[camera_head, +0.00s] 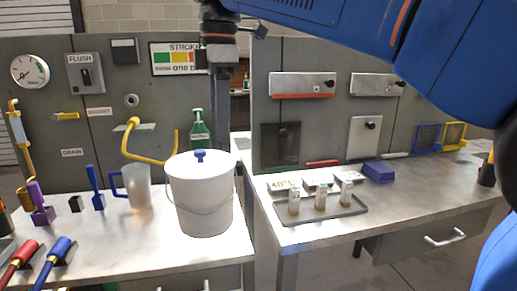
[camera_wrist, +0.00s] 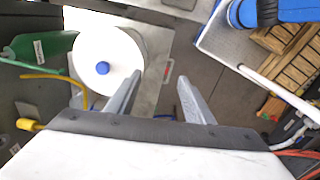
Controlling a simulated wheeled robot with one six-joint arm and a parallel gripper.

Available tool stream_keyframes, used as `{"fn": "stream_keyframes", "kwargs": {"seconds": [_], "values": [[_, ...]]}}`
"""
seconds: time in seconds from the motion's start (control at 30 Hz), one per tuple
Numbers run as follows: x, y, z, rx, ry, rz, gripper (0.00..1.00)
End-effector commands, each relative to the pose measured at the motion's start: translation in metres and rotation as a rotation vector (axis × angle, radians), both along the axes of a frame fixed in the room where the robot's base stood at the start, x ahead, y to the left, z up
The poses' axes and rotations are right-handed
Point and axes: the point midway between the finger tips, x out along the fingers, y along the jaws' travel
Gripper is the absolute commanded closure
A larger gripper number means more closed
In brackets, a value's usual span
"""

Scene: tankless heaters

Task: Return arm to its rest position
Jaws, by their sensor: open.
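My gripper (camera_wrist: 157,80) is open in the wrist view, its two grey fingers spread with nothing between them. My blue arm (camera_head: 340,35) reaches across the top of the head view from the right, and its dark wrist end (camera_head: 219,35) hangs above and behind the white bucket (camera_head: 203,200). The bucket has a lid with a blue knob and stands on the left bench. The fingertips are hard to make out in the head view.
A green bottle (camera_head: 199,130), a clear jug (camera_head: 138,186) and coloured-handled tools stand near the bucket. On the right bench, a grey tray (camera_head: 345,208) holds three small vials, with a blue box (camera_head: 379,172) behind. A gap separates the benches.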

Motion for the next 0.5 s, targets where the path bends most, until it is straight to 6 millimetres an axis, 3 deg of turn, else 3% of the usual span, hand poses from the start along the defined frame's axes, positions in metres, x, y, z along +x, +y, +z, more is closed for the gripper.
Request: {"fn": "stream_keyframes", "kwargs": {"seconds": [0.27,0.5], "values": [[0.005,-0.095,-0.038,0.056,-0.038,-0.354,0.53],[-0.01,-0.182,-0.092,0.122,-0.078,-0.715,0.53]]}}
